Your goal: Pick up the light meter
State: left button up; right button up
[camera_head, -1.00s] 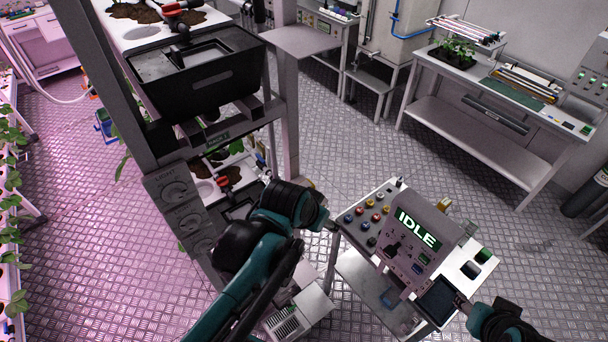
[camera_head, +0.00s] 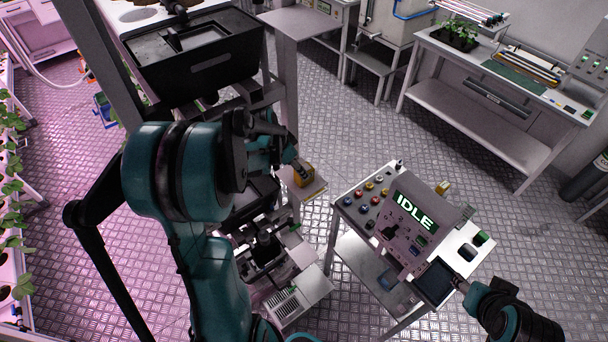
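My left arm hides part of the rack. My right gripper (camera_head: 462,284) is at the right edge of the control cart (camera_head: 473,255), beside a dark square panel (camera_head: 436,281). Its fingers are too small to read.
The rack (camera_head: 283,90) with a black tub (camera_head: 195,70) stands left of the cart. The cart carries several coloured knobs and an upright "IDLE" display (camera_head: 414,210). A grey bench (camera_head: 490,110) stands at the back right. Metal floor (camera_head: 400,130) lies open between.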

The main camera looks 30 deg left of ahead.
aim_at(310, 170)
pick_arm(q)
jog(key=x, duration=0.3)
jog(key=w+x, duration=0.1)
jog(key=x, duration=0.1)
jog(key=shift+d, duration=0.3)
jog(key=shift+r, duration=0.1)
grip_shut()
